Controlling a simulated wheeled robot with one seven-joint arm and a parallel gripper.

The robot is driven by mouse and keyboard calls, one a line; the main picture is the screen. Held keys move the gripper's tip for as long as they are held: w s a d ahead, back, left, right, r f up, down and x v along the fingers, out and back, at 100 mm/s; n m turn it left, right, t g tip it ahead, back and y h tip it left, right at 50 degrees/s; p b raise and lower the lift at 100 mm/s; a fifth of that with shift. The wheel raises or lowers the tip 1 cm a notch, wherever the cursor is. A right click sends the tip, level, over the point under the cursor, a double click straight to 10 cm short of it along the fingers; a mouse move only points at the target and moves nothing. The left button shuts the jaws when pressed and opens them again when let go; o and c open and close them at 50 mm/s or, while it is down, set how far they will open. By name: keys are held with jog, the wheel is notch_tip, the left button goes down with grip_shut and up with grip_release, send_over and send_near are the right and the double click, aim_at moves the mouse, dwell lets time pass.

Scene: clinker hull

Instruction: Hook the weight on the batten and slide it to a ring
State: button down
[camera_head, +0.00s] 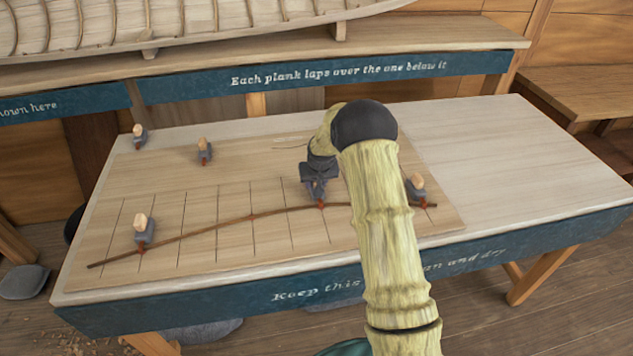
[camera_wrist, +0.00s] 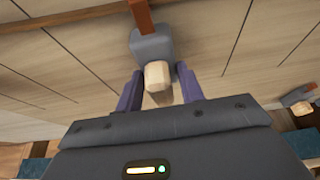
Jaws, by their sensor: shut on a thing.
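The batten (camera_head: 195,234) is a thin brown strip curving across the ruled board (camera_head: 130,180). My gripper (camera_head: 320,190) is over the batten, right of its middle. In the wrist view my gripper (camera_wrist: 160,88) is shut on the pale knob of a grey weight (camera_wrist: 152,46). That weight's red-brown hook (camera_wrist: 141,15) reaches to the batten (camera_wrist: 95,17) and appears to meet it; the exact contact is unclear. Another weight (camera_head: 143,231) stands at the batten's left part, and one (camera_head: 416,188) near its right end. I cannot make out the rings clearly.
Two more weights stand at the back left: one at the corner (camera_head: 139,136), one on the board's rear part (camera_head: 204,151). The table's right side (camera_head: 510,160) is bare. A planked hull (camera_head: 170,25) stands on a shelf behind. My arm hides part of the board.

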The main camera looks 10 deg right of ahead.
dwell(0.7)
jog(key=c, duration=0.8)
grip_release()
jog(key=shift+s+f, duration=0.1)
jog(key=shift+f, duration=0.05)
jog(key=b+v, duration=0.4)
jog(key=v, duration=1.3)
jog(key=shift+r, duration=0.25)
jog(key=shift+r+p, duration=2.6)
jog(key=shift+r, duration=0.9)
